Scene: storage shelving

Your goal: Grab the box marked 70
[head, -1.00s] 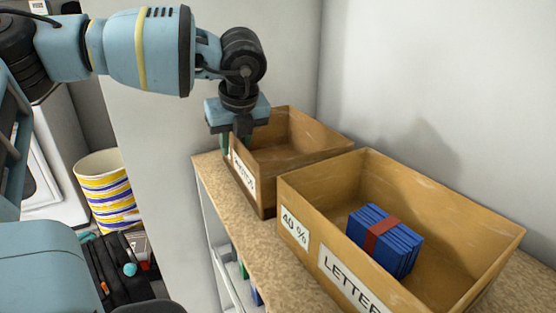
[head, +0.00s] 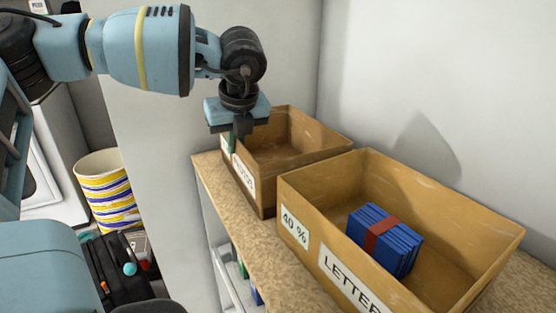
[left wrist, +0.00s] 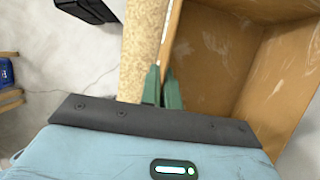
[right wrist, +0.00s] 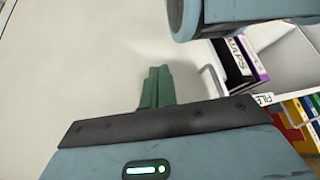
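A brown open box (head: 300,165) stands at the far end of the shelf. Its front label is partly hidden and seems to read PHOTOS. I can read no 70 on any box. My left gripper (head: 235,143) is at this box's front wall. In the left wrist view, the green fingers (left wrist: 162,90) are close together, one on each side of the thin wall (left wrist: 170,38), pinching it. The box interior looks empty. My right gripper (right wrist: 157,86) is shut and empty, with a pale surface behind it. It does not show in the head view.
A larger box (head: 480,235) marked 40 % and LETTERS stands nearer, holding a banded blue bundle (head: 385,238). The shelf (head: 245,232) has a narrow free strip in front. A striped bin (head: 104,188) stands at left. The right wrist view shows files (right wrist: 238,62) and coloured books.

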